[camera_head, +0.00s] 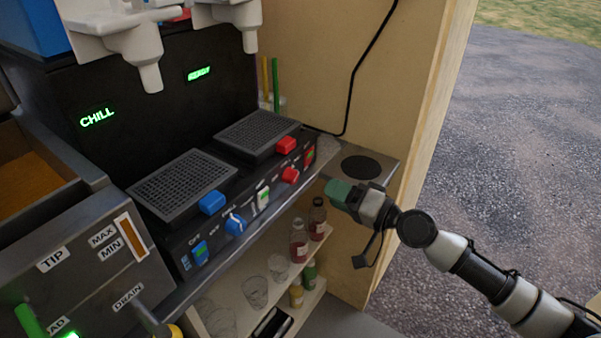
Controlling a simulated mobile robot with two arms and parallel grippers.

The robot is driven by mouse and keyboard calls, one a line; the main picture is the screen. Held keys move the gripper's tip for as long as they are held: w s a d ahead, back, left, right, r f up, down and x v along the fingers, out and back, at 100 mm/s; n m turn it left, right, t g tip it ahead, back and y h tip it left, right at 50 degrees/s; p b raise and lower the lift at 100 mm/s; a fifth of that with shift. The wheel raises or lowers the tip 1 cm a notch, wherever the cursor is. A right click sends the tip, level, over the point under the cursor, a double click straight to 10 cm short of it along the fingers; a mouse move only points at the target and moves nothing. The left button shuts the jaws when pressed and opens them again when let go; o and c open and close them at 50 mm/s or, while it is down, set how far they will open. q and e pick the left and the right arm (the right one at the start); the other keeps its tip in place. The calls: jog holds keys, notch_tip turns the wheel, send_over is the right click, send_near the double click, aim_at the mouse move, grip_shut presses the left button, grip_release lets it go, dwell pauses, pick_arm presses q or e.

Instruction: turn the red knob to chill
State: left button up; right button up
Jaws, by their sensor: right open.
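The red knob (289,174) is on the front panel of the black machine (268,197), towards its right end. It is small in the view and its pointer and labels are too small to read. A red block-like piece (286,145) sits just above it at the front of the right grate. My right gripper (350,226) is open and empty, to the right of the panel and lower in the picture, apart from the knob. The left green display (97,118) reads CHILL; the right one (199,73) seems to read READY. My left gripper is out of view.
A blue knob (235,224) and blue piece (212,203) are on the panel's left part. Bottles (299,241) and glasses (255,290) stand on shelves below. White nozzles (148,72) hang above. A wooden wall (318,60) stands behind, with a black cable.

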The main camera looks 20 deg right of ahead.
aim_at(296, 177)
jog(key=p+x, duration=0.2)
jog(key=x, duration=0.6)
jog(key=shift+w+a+r+p, duration=0.1)
jog(key=shift+w+a+p, duration=0.15)
jog(key=shift+p, duration=0.1)
jog(key=shift+w+a, duration=0.45)
jog(key=shift+w, duration=0.15)
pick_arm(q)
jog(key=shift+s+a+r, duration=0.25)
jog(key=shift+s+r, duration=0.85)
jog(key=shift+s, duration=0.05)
pick_arm(e)
jog(key=shift+c, duration=0.2)
